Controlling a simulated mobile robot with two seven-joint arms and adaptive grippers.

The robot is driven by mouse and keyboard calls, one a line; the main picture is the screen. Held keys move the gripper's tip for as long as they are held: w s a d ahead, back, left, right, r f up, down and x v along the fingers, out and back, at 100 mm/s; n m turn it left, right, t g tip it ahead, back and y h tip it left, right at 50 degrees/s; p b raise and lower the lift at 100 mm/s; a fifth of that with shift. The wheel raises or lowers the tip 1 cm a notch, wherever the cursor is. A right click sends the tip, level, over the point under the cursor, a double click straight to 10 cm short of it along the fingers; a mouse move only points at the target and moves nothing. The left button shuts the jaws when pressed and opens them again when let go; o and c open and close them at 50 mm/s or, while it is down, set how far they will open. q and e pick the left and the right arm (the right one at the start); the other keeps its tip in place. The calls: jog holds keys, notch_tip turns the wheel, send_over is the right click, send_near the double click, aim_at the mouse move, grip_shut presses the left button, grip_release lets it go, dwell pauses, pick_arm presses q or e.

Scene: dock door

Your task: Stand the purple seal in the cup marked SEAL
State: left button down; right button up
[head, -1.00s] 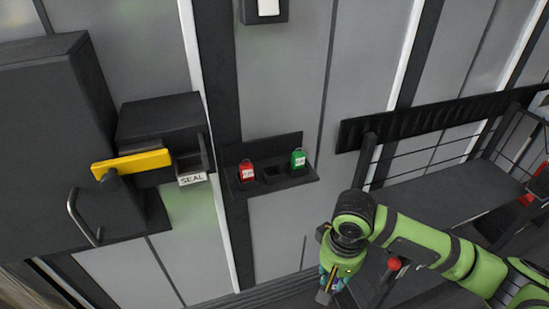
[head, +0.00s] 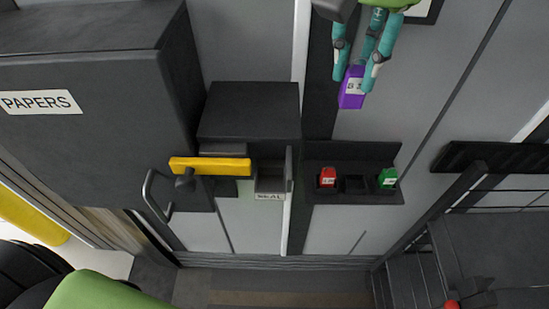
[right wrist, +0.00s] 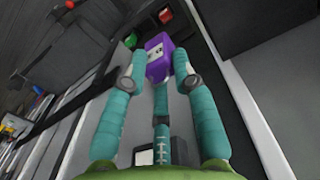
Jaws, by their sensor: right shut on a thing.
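The purple seal (head: 352,88) is a small block with a white label, held in my right gripper (head: 356,76). In the right wrist view the seal (right wrist: 159,58) sits between the teal fingertips of the gripper (right wrist: 156,72). In the head view it hangs high, above and to the right of the cup marked SEAL (head: 270,196). That cup is a small open dark box with a white label on its front, right of the yellow bar. The seal is apart from the cup. My left gripper is not in view.
A shelf (head: 353,197) right of the cup holds a red tag block (head: 327,177) and a green one (head: 388,178), with an empty slot between. A yellow bar (head: 210,166) and a cabinet marked PAPERS (head: 110,130) are left of the cup. A railing stands at right.

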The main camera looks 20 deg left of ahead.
jog(key=s+a+f+p, duration=0.1)
jog(key=s+a+f, duration=0.1)
jog(key=f, duration=0.1)
jog(key=s+a+f+p, duration=0.2)
jog(key=s+a+f, duration=0.1)
jog(key=s+a+f+p, duration=0.2)
jog(key=a+f, duration=0.1)
jog(key=shift+s+a+f, duration=0.25)
jog(key=shift+s+f, duration=0.05)
jog(key=shift+f, duration=0.55)
jog(key=shift+f, duration=0.2)
